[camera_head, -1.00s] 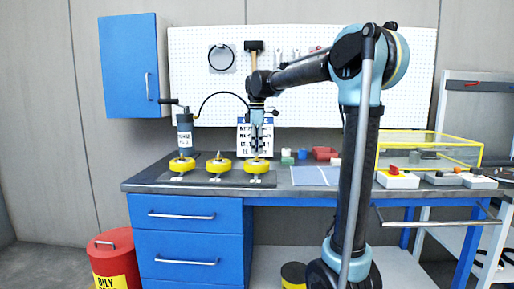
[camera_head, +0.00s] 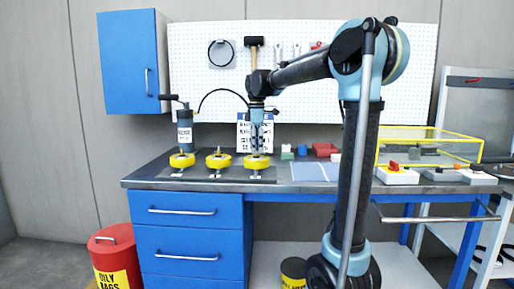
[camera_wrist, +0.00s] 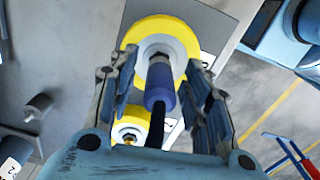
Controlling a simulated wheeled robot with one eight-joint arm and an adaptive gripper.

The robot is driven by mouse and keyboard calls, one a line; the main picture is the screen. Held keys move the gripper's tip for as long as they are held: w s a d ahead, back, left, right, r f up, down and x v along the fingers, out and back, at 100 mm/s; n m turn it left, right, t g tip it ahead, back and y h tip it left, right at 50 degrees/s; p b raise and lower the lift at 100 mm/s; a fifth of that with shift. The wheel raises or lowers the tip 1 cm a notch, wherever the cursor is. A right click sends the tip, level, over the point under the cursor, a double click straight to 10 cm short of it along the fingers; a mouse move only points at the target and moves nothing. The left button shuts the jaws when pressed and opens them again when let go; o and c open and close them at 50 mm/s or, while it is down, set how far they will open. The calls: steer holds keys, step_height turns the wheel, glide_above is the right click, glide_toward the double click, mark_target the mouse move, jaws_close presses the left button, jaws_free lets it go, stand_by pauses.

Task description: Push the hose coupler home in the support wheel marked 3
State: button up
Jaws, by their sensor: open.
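The hose coupler (camera_wrist: 160,88) is a blue sleeve with a dark nose. In the wrist view it lies between my fingers, with its nose over the white hub of a yellow support wheel (camera_wrist: 183,36). I cannot tell how deep it sits. This is the rightmost wheel (camera_head: 256,163) in the head view; its number is not readable. My gripper (camera_head: 257,147) is right above it, and in the wrist view my gripper (camera_wrist: 166,80) is open, with a finger on each side of the coupler. A second wheel, by a tag reading 2, is partly hidden below the coupler.
The middle wheel (camera_head: 218,161) and left wheel (camera_head: 182,161) stand on the same dark plate. A grey pump cylinder (camera_head: 185,132) with a crank stands behind the left wheel, and a black hose (camera_head: 215,92) arches toward my wrist. A blue mat (camera_head: 308,172) lies to the right.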

step_height(320, 180, up, 12)
steer(key=shift+f, duration=0.1)
stand_by(0.5)
steer(key=s+d+f+m, duration=0.5)
steer(key=s+d+f, duration=0.2)
steer(key=s+d, duration=0.15)
steer(key=s+d+f+m, duration=0.4)
steer(key=s+f, duration=0.3)
steer(key=f, duration=0.3)
steer(key=s+d+f+m+t, duration=0.1)
steer(key=s+d+f+m, duration=0.3)
steer(key=s+f, duration=0.4)
steer(key=s+d+f+m+t, duration=0.1)
steer(key=s+d+f+m, duration=0.4)
steer(key=f, duration=0.8)
steer(key=s, duration=0.3)
steer(key=shift+m, duration=0.4)
steer(key=shift+w+f, duration=0.25)
steer(key=shift+w, duration=0.1)
